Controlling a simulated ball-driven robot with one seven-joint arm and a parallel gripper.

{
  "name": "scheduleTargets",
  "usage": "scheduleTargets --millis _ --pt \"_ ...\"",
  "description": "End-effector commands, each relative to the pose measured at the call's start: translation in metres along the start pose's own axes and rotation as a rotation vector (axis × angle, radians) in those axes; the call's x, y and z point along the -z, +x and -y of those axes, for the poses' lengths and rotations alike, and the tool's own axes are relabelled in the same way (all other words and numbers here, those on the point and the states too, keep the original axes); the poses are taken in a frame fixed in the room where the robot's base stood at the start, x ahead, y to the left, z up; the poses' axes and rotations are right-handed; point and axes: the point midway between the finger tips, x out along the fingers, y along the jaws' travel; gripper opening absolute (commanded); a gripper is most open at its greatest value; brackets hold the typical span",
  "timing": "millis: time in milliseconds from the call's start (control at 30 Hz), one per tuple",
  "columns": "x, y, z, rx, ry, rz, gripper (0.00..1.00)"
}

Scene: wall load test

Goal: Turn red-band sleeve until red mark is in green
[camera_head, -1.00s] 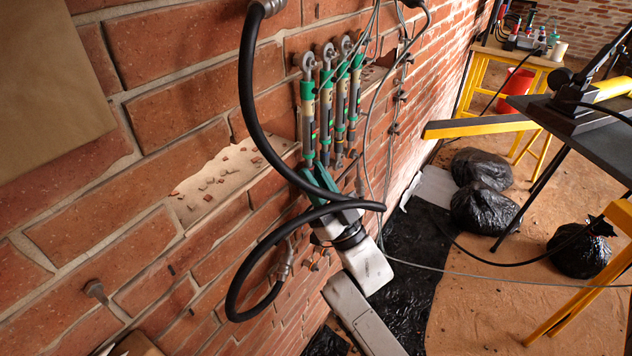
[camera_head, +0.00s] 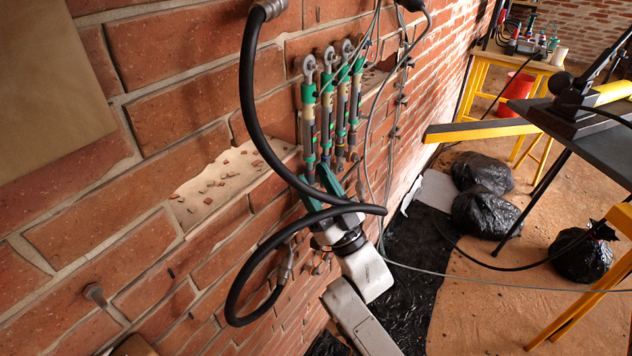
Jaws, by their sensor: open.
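Several tube-shaped sleeves hang side by side on the brick wall, each with an eye at its top. They have green parts and grey lower bodies; the leftmost sleeve (camera_head: 309,110) and its neighbour (camera_head: 326,105) show most clearly. I cannot make out a red band or red mark on any of them at this size. My gripper (camera_head: 318,183) has green fingers and is open just below the lower ends of the left sleeves. The black hose crosses in front of it, so I cannot tell whether a finger touches a sleeve.
A thick black hose (camera_head: 247,100) loops from the wall across my gripper. Thin grey cables (camera_head: 367,130) hang just right of the sleeves. A recess with brick rubble (camera_head: 215,185) lies to the left. Black bags (camera_head: 483,172), a yellow beam (camera_head: 480,130) and a dark table stand to the right.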

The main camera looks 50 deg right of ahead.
Motion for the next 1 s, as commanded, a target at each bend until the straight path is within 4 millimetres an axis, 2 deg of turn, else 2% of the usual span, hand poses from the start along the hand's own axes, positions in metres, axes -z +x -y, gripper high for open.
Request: scheduleTargets --millis 167,400,600,767,1000 --pt "-0.002 -0.020 0.000 0.000 0.001 0.004 0.46" --pt "-0.002 -0.067 0.000 0.000 0.001 0.004 0.46" --pt "-0.001 -0.096 0.000 0.000 -0.001 0.002 0.46" --pt "0.000 -0.106 0.000 0.000 -0.001 0.001 0.46" --pt "0.000 -0.108 0.000 0.000 0.000 0.000 0.46"
